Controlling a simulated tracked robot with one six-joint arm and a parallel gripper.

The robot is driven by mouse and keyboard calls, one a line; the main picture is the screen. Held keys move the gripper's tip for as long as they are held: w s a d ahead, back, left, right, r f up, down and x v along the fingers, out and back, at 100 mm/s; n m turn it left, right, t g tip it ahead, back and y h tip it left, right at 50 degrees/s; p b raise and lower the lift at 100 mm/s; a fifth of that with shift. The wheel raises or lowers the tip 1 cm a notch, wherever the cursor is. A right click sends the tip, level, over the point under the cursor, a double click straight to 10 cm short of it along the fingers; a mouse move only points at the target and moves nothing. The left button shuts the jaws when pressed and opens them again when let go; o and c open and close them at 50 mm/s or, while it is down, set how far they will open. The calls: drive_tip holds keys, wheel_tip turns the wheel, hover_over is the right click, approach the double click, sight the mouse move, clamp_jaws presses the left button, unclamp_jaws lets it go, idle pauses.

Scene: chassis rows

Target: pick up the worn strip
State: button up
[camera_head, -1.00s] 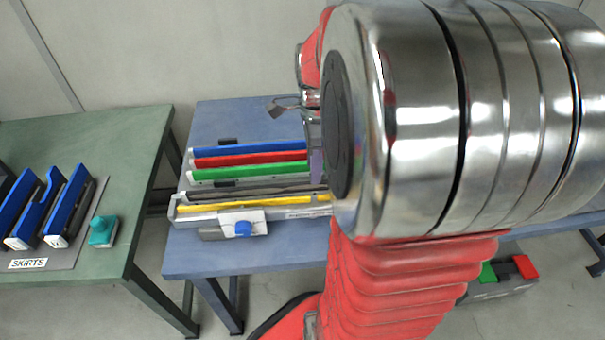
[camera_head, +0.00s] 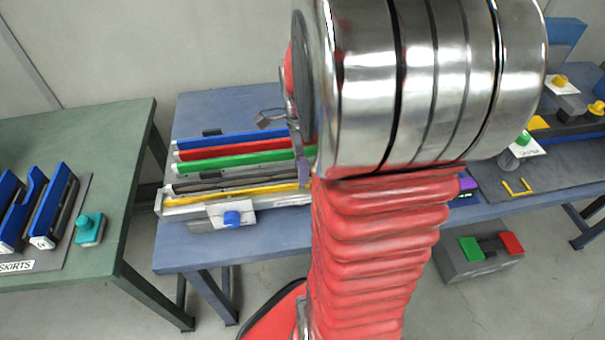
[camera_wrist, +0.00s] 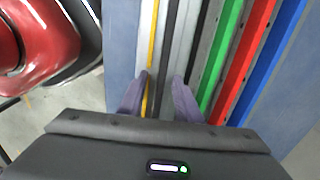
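A row of long strips lies side by side in a pale chassis (camera_head: 172,202) on the blue table: blue (camera_head: 235,140), red (camera_head: 235,153), green (camera_head: 235,161), a dark grey strip (camera_head: 222,184) and yellow (camera_head: 235,194). The dark grey strip looks dullest, but wear marks are too small to tell. In the wrist view, my gripper (camera_wrist: 160,92) is open over the chassis. Its purple fingers are apart, the left over the yellow strip (camera_wrist: 152,45), the right over pale rails. The dark strip (camera_wrist: 171,45) runs toward the gap. In the head view my arm hides most of the gripper.
A green table (camera_head: 75,140) at left holds blue parts on a grey mat and a teal button (camera_head: 89,228). A blue knob (camera_head: 232,218) sits on the chassis front. At right, a grey box (camera_head: 478,262) with green and red blocks stands low.

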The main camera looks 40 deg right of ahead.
idle(0.4)
clamp_jaws()
idle(0.5)
